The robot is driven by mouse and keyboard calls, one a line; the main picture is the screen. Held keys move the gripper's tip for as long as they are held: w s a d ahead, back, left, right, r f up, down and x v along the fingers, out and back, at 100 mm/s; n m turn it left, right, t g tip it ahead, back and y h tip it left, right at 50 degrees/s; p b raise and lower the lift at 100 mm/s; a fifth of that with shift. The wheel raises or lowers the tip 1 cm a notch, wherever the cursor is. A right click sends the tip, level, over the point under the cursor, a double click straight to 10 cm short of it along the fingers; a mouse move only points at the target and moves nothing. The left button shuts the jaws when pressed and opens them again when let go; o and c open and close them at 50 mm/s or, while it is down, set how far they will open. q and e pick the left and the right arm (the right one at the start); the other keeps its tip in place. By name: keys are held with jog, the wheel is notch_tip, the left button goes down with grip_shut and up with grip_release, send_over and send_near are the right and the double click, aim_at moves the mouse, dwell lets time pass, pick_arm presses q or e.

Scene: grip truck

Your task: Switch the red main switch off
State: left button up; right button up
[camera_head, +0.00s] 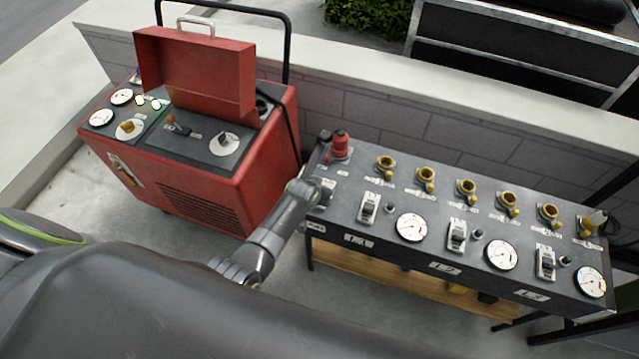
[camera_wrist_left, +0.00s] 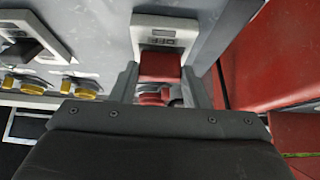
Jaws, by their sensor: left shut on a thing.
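The red main switch (camera_head: 340,141) stands at the back left corner of the grey control bench (camera_head: 390,236). In the left wrist view, its red block (camera_wrist_left: 160,67) sits between my two fingers, with a pale plate (camera_wrist_left: 165,35) marked OFF just above it in the picture. My left gripper (camera_head: 324,148) reaches over the bench's left end beside the switch. In the wrist view, the gripper (camera_wrist_left: 160,80) is shut on the red switch. The lower part of the switch is partly hidden by the gripper body. My right gripper does not show.
A red wheeled machine (camera_head: 225,180) with a raised red box stands close to the left of the bench. Several brass fittings (camera_head: 467,187), rocker switches (camera_head: 457,236) and round gauges (camera_head: 411,227) cover the bench top. A low block wall (camera_head: 420,115) runs behind.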

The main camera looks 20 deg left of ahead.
pick_arm(q)
jog(key=shift+s+f+t+b, duration=0.3)
jog(key=shift+t+b, duration=0.15)
jog(key=shift+t, duration=0.15)
jog(key=shift+s+f+t+b, duration=0.15)
jog(key=shift+s+t+b, duration=0.1)
jog(key=shift+t+b, duration=0.3)
jog(key=shift+s+t+b, duration=0.3)
jog(key=shift+t+b, duration=0.45)
jog(key=shift+t, duration=0.2)
jog(key=o, duration=1)
